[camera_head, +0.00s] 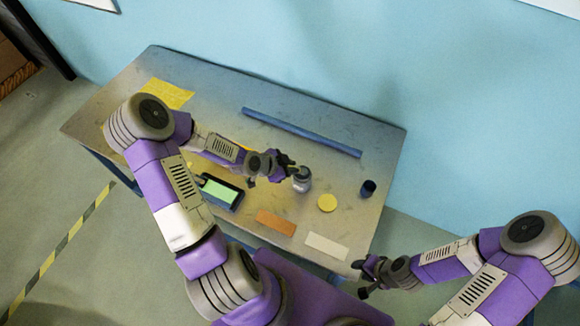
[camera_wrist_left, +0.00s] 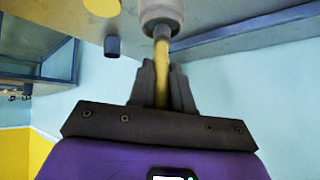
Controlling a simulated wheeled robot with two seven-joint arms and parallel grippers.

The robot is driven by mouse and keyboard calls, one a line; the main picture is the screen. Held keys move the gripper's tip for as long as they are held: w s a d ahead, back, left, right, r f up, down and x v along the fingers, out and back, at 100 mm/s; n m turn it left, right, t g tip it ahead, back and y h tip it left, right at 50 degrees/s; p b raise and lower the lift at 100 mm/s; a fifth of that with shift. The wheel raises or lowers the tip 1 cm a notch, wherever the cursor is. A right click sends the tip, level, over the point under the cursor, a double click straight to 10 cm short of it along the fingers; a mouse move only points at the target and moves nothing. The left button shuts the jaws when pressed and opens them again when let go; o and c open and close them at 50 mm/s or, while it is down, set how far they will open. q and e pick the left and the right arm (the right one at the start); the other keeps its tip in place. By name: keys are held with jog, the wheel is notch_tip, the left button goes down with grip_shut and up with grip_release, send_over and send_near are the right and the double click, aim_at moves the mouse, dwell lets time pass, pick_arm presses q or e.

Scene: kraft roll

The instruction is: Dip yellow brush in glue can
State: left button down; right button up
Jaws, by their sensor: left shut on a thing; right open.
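The glue can (camera_head: 302,182) is a small grey-white can standing near the middle of the table. It also shows at the top of the left wrist view (camera_wrist_left: 162,12). My left gripper (camera_head: 286,165) is shut on the yellow brush (camera_wrist_left: 162,62), close beside and above the can. In the left wrist view the yellow handle runs from between the fingers to the can's dark mouth. The brush's far end is hidden there, so I cannot tell how deep it reaches. My right gripper (camera_head: 363,278) is open and empty, off the table's front right corner.
A long blue roll (camera_head: 300,132) lies behind the can. A dark blue cup (camera_head: 368,188) and a yellow disc (camera_head: 327,203) are to its right. Orange (camera_head: 275,223) and white (camera_head: 326,246) rectangles lie in front. A dark tray with green inside (camera_head: 220,191) is left. A yellow sheet (camera_head: 167,93) lies far left.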

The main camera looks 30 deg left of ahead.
dwell(0.5)
pick_arm(q)
notch_tip(320, 180, up, 7)
jog(key=p, duration=0.6)
pick_arm(e)
notch_tip(320, 180, up, 6)
jog(key=shift+f, duration=0.1)
pick_arm(q)
jog(key=shift+f, duration=0.1)
